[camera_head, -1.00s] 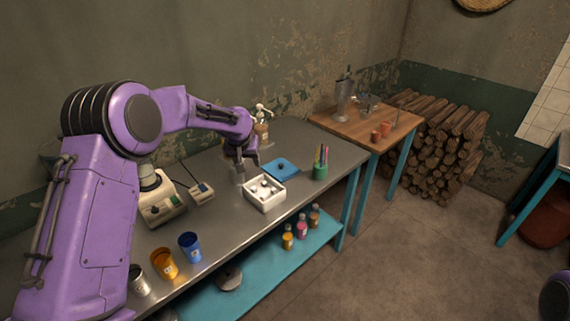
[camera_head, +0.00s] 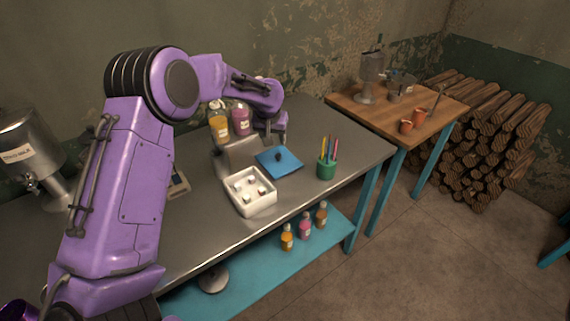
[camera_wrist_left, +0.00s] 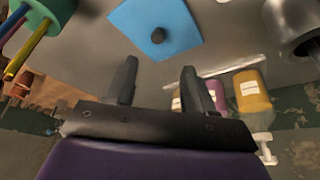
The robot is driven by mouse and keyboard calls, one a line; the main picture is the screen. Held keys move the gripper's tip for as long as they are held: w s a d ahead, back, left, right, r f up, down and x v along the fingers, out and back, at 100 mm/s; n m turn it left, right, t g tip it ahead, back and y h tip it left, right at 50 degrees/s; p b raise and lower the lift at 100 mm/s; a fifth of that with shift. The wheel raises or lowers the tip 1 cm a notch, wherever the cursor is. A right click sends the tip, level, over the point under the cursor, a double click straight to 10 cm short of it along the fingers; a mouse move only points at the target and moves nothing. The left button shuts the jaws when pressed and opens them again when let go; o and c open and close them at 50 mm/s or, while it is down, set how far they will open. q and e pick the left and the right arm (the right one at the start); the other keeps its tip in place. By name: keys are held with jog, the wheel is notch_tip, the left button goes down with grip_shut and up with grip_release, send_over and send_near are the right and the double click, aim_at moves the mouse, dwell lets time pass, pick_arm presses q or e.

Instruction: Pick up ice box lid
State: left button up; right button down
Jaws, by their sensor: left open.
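The ice box lid (camera_head: 287,166) is a flat blue square with a dark round knob in its middle. It lies on the metal table, behind and right of the open white ice box (camera_head: 262,205). The lid also shows at the top of the left wrist view (camera_wrist_left: 143,20). My left gripper (camera_head: 276,138) is just behind the lid, apart from it, in the head view. In the left wrist view its two fingers (camera_wrist_left: 157,78) are spread and empty, pointing toward the lid. My right gripper is not in view.
A green pen cup (camera_head: 326,170) stands right of the lid. An orange bottle (camera_head: 219,126) and a pink bottle (camera_head: 241,121) stand in a metal holder (camera_head: 238,155) left of my gripper. The table (camera_head: 300,205) is clear in front of the lid.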

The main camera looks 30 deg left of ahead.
aim_at(278, 155)
pick_arm(q)
jog(key=p+x, duration=0.1)
jog(key=x, duration=0.2)
jog(key=p+x, duration=0.1)
jog(key=x, duration=0.3)
jog(key=p+x, duration=0.1)
jog(key=x, duration=0.2)
jog(key=shift+d+f, duration=0.25)
jog(key=shift+w+a+f, duration=0.1)
jog(key=shift+f, duration=0.2)
jog(key=shift+r, duration=0.1)
grip_shut()
